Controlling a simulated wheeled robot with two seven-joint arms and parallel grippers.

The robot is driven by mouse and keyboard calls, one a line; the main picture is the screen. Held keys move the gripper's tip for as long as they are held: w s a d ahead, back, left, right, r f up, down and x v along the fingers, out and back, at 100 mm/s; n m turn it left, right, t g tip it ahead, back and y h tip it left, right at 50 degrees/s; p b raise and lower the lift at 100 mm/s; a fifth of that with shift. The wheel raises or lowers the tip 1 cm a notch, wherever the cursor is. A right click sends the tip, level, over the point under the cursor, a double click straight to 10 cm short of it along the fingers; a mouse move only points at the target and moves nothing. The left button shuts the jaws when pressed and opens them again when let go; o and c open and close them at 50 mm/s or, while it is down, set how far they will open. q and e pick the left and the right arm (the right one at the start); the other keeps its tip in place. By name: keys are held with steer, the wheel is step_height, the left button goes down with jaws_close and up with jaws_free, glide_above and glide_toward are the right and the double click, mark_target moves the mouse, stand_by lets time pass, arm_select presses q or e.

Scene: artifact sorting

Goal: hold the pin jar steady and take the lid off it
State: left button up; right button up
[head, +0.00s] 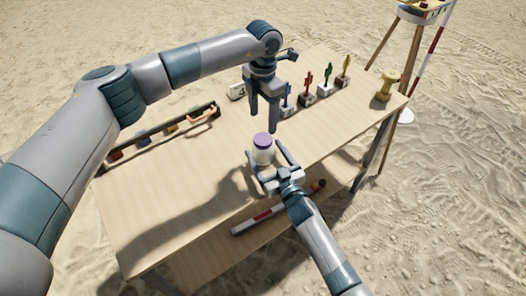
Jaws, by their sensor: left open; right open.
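The pin jar (263,155) stands upright on the wooden table near its front edge. It has a pale, whitish body and a purple lid (262,139) on top. My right gripper (264,164) is open, low over the table, with its fingers on either side of the jar's lower body; I cannot tell whether they touch it. My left gripper (263,121) is open and points down just above and behind the lid, with nothing in it. What is inside the jar cannot be made out.
The table (170,215) is clear at the left front. A dark rack (160,137) with coloured items lies at the back left. Several coloured pieces on small blocks stand along the back right, near a yellow object (387,85). A red-and-white bar (266,214) lies below the front edge.

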steer(key=shift+x, duration=1.3)
jaws_close()
arm_select(q)
steer(key=m, duration=3.1)
steer(key=shift+m, duration=0.3)
